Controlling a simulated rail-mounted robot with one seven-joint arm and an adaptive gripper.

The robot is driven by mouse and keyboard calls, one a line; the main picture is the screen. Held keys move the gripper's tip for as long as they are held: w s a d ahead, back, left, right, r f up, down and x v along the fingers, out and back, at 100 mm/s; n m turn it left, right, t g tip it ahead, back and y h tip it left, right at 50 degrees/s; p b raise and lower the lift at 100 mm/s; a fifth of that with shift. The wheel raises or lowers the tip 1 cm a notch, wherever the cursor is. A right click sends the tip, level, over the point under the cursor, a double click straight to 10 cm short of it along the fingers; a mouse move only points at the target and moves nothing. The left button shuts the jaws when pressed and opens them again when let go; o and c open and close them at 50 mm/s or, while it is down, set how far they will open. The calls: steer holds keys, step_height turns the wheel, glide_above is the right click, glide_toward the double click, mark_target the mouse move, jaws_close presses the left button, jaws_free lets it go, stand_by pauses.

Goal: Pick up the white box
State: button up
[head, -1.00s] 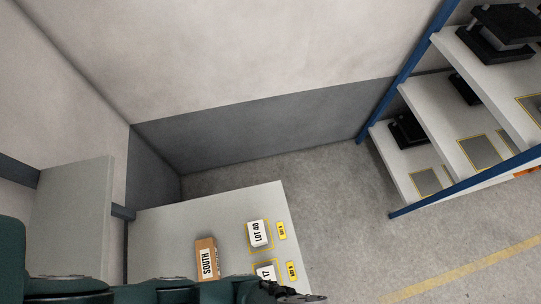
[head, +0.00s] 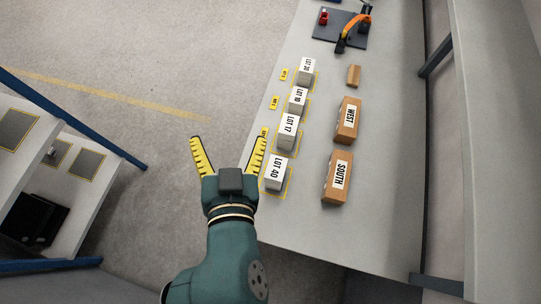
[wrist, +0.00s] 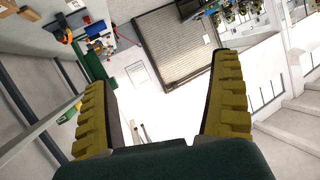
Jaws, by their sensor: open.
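Several white boxes stand in a row on the grey table (head: 300,240), each within a yellow outline. From near to far they are the LOT 40 box (head: 276,175), the LOT 17 box (head: 288,132), the LOT 10 box (head: 297,101) and another LOT box (head: 306,72) whose number is hard to read. My gripper (head: 229,140) is open and empty, left of the LOT 40 and LOT 17 boxes. Its right finger overlaps the row's left edge in the head view. The wrist view also shows my gripper (wrist: 163,68) with its yellow fingers spread and no white box between them.
Brown SOUTH (head: 337,178) and WEST (head: 347,120) boxes stand right of the row, with a small brown block (head: 354,75) beyond. A dark board (head: 340,28) with an orange tool lies at the far end. A shelf rack (head: 60,170) stands left across open floor.

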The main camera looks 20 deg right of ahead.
steer(key=s+f+m+g+h+b, duration=0.15)
steer(key=f+b, duration=0.25)
steer(key=f, duration=0.5)
steer(key=s+f+g+h+b, duration=0.1)
steer(key=s+f+b, duration=0.2)
steer(key=f, duration=0.5)
steer(key=m+g+h+b, duration=0.1)
steer(key=h+b, duration=0.2)
steer(key=b, duration=0.2)
glide_toward(275, 172)
steer(key=shift+y, duration=0.35)
steer(key=x, duration=0.6)
steer(key=shift+w+a+r+b, duration=0.1)
steer(key=shift+w+r+b, duration=0.1)
steer(key=shift+b, duration=0.1)
steer(key=x, duration=0.4)
steer(key=shift+d+f+b, duration=0.15)
steer(key=shift+d+b, duration=0.15)
steer(key=shift+d, duration=0.25)
steer(key=shift+w+d+f, duration=0.15)
steer(key=shift+w+d, duration=0.05)
steer(key=shift+w, duration=0.15)
steer(key=c, duration=1.4)
